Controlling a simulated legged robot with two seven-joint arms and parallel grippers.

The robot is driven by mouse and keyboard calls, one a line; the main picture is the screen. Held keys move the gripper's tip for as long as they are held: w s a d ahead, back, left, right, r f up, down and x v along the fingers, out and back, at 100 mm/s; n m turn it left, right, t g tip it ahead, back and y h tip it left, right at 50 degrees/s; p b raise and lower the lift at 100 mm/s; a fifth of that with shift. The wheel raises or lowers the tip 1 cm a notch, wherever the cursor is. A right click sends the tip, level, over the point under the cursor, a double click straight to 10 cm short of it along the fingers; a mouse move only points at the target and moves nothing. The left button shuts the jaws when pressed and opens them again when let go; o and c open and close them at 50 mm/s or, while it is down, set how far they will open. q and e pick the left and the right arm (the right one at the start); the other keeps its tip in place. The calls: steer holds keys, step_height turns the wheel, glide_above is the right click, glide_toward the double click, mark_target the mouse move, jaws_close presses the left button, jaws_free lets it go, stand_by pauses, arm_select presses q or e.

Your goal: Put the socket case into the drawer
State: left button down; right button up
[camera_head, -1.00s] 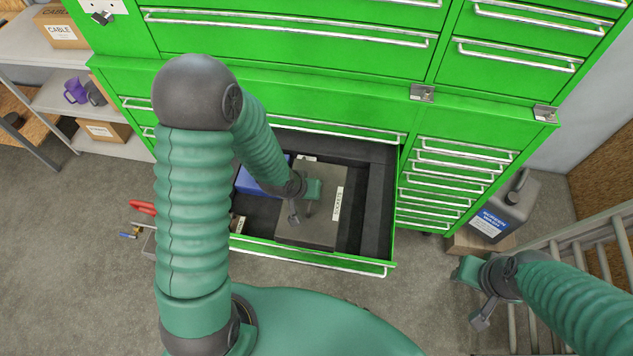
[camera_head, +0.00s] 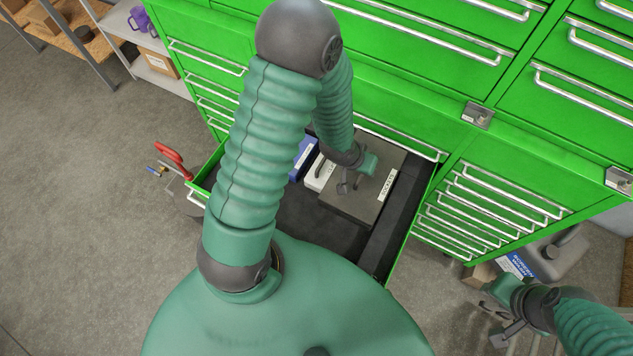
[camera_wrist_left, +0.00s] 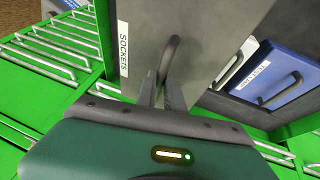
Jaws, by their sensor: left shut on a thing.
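The grey socket case (camera_head: 368,200) has a white SOCKETS label and a dark handle. It is over or inside the open green drawer (camera_head: 404,246), towards its back right; I cannot tell whether it touches the drawer floor. My left gripper (camera_head: 347,184) is shut on the case's handle, which the left wrist view shows between the fingers (camera_wrist_left: 162,92). The case's label (camera_wrist_left: 123,47) faces that camera. My left arm hides the drawer's left and front parts. My right gripper (camera_head: 505,325) is at the lower right, away from the case; its finger opening is unclear.
A blue case (camera_head: 303,160) and a white case (camera_head: 320,176) lie in the drawer left of the socket case. The dark drawer floor in front is bare.

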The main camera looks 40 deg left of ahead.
arm_select(q)
steer(key=f, duration=0.1)
steer(key=s+f+b, duration=0.1)
steer(key=shift+a+f, duration=0.15)
steer(key=shift+f, duration=0.2)
steer(key=shift+f+b, duration=0.35)
steer(key=shift+b, duration=0.05)
steer(key=f, duration=0.3)
steer(key=w+f, duration=0.1)
steer(key=f, duration=0.1)
steer(key=shift+f, duration=0.3)
step_height(320, 180, down, 5)
steer(key=shift+s+r+p, duration=0.15)
steer(key=shift+r+p, duration=0.05)
steer(key=shift+p, duration=0.35)
steer(key=c, duration=1.6)
jaws_free()
steer(key=shift+s, duration=0.1)
steer(key=shift+o, duration=0.7)
